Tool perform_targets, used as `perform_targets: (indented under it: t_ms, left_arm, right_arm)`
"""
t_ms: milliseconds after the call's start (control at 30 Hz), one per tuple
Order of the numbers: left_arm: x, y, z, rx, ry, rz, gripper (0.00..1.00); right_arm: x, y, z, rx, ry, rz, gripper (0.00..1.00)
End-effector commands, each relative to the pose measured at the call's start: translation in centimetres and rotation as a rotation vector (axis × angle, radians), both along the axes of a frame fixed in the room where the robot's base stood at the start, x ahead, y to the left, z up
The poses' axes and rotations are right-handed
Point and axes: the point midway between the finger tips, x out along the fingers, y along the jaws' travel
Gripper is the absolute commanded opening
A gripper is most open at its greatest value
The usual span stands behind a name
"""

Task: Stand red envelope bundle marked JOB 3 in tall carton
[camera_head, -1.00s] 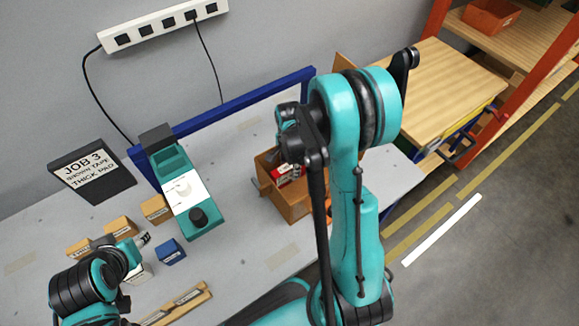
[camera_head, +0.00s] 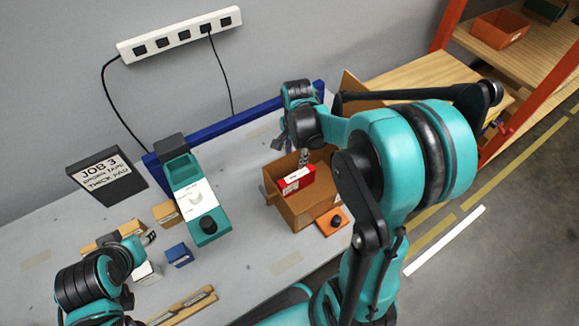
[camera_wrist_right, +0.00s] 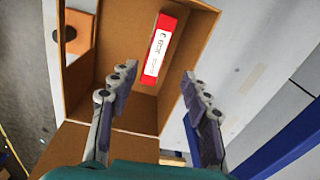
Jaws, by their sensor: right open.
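The red envelope bundle (camera_head: 297,181) with a white label is inside the tall brown carton (camera_head: 312,207). It also shows inside the carton in the right wrist view (camera_wrist_right: 160,48), where the label's print is too small to read surely. Whether it leans on a wall is unclear. My right gripper (camera_head: 292,148) is above the carton, apart from the bundle; in the right wrist view (camera_wrist_right: 158,72) its fingers are spread with nothing between them. My left gripper (camera_head: 148,238) is at lower left by small boxes; its fingers are too small to judge.
A JOB 3 sign (camera_head: 105,175) and a teal device (camera_head: 195,195) stand left of the carton. A small blue box (camera_head: 179,254) lies near my left gripper. An orange piece with a black knob (camera_head: 333,221) is beside the carton. Raised carton flaps edge the opening.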

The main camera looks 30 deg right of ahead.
Motion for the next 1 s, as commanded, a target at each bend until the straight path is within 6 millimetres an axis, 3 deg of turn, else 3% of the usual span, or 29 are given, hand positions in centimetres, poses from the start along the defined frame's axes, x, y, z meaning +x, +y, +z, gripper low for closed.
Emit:
perform_targets:
  t_ms: [200, 400, 700, 1000]
  left_arm:
    - [0.0, 0.0, 0.0, 0.000, 0.000, 0.000, 0.40]
    - [0.0, 0.0, 0.0, 0.000, 0.000, 0.000, 0.40]
    - [0.0, 0.0, 0.0, 0.000, 0.000, 0.000, 0.40]
    - [0.0, 0.0, 0.0, 0.000, 0.000, 0.000, 0.40]
  right_arm:
    - [-3.2, 3.8, 5.3, -0.079, -0.166, 0.430, 0.48]
    - [-6.9, 7.0, 8.5, -0.219, -0.326, 0.869, 0.48]
    - [-10.3, 9.5, 9.6, -0.419, -0.462, 1.284, 0.48]
    - [-10.6, 9.8, 9.7, -0.450, -0.476, 1.336, 0.48]
